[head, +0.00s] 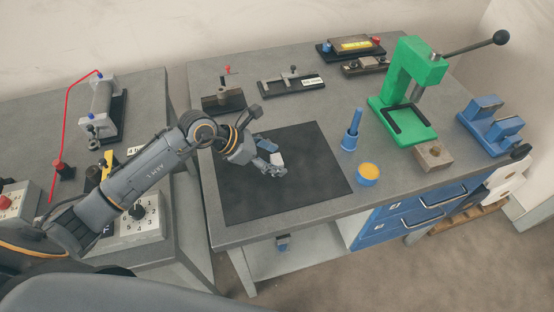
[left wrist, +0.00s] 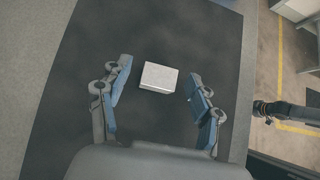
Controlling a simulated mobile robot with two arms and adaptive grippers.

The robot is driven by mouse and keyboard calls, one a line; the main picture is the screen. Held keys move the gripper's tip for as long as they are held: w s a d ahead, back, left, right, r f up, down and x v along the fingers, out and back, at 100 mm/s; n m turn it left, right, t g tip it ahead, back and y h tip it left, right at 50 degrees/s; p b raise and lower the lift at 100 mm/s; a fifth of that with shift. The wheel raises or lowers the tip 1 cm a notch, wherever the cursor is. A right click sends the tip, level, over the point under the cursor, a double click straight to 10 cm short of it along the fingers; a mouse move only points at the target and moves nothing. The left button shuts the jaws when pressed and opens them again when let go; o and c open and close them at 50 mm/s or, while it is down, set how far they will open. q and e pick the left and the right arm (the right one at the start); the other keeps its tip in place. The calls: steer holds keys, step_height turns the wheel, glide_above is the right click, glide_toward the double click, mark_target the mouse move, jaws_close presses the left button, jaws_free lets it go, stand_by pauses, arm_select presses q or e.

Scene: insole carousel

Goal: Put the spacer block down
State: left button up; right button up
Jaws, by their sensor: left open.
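The spacer block, a pale rectangular block (left wrist: 158,77), shows in the left wrist view against the dark mat (left wrist: 215,60). My left gripper (left wrist: 157,93) is open, with one blue-padded finger on each side of the block and a visible gap to each. In the head view my left gripper (head: 272,159) is low over the mat (head: 310,185), and part of the pale block (head: 277,157) shows at its fingers. The block seems to lie on the mat, but any small height above it cannot be told. My right gripper is not in view.
Right of the mat stand a blue pin holder (head: 350,135), a blue cup with a yellow top (head: 368,173) and a green press (head: 410,85). Fixtures (head: 290,84) line the back. The mat's front part is clear. A side table with controls (head: 130,225) is at left.

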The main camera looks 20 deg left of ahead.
mark_target(272, 161)
arm_select(q)
steer(key=c, duration=1.3)
steer(key=shift+r, duration=0.45)
step_height(272, 161, up, 2)
steer(key=shift+s+r+b, duration=0.15)
steer(key=shift+r+b, duration=0.1)
steer(key=shift+b, duration=0.6)
steer(key=shift+s+d+r+p, duration=0.7)
steer(key=shift+s+r+p, duration=0.35)
steer(key=shift+s+r, duration=0.85)
steer(key=shift+s+d+r+p, duration=0.9)
steer(key=shift+s+r, duration=0.45)
steer(key=shift+s, duration=1.1)
steer(key=shift+s+d+r+p, duration=0.55)
steer(key=shift+s+r+p, duration=0.6)
steer(key=shift+s+r, duration=0.75)
